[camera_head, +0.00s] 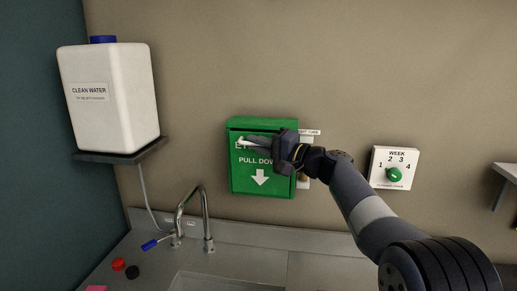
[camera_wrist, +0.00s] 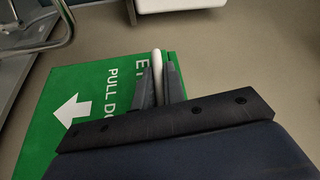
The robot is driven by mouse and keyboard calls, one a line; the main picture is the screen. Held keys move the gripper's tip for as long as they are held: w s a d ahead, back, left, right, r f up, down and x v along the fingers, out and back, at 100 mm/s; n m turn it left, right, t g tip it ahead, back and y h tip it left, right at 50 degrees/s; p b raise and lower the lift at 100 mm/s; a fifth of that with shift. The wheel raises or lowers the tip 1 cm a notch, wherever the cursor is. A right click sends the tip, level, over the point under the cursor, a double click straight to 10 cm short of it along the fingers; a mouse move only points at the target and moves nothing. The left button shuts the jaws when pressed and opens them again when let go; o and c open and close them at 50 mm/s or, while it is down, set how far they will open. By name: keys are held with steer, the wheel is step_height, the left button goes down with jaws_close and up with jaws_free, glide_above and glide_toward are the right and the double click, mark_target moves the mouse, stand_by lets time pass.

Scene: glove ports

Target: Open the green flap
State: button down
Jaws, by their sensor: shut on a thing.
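The green flap (camera_head: 245,180) is the front of a green wall box, marked "PULL DOWN" with a white down arrow. It stands nearly upright, with a dark line under the box's top edge; I cannot tell whether it is slightly ajar. My gripper (camera_head: 250,144) is at the flap's upper part and hides some of its lettering. In the wrist view my gripper (camera_wrist: 158,85) is shut on a white bar, the handle (camera_wrist: 157,60), at the flap's edge. The flap (camera_wrist: 55,130) also shows there, turned sideways.
A clean water tank (camera_head: 112,120) stands on a wall shelf at left. A tap (camera_head: 207,225) rises from the sink counter below. A week dial (camera_head: 393,167) with a green knob is on the wall at right. Red and black caps (camera_head: 118,264) lie on the counter.

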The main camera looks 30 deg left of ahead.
steer(key=s+d+f+n+g+y+b, duration=0.1)
steer(key=s+f+n+b, duration=0.5)
steer(key=b, duration=1.6)
steer(key=s+d+f+n+g+y+b, duration=0.2)
steer(key=s+f+n+b, duration=0.5)
steer(key=b, duration=1.4)
step_height(320, 180, down, 6)
steer(key=d+n+g, duration=0.1)
steer(key=n+g, duration=0.1)
steer(key=shift+s+r+n+g+b, duration=0.15)
steer(key=shift+r+n+g+b, duration=0.05)
steer(key=shift+n+g+b, duration=0.15)
steer(key=shift+d, duration=0.1)
steer(key=c, duration=1.5)
jaws_free()
steer(key=b+v, duration=0.1)
steer(key=v, duration=0.9)
steer(key=shift+d+f, duration=0.1)
steer(key=shift+d, duration=0.25)
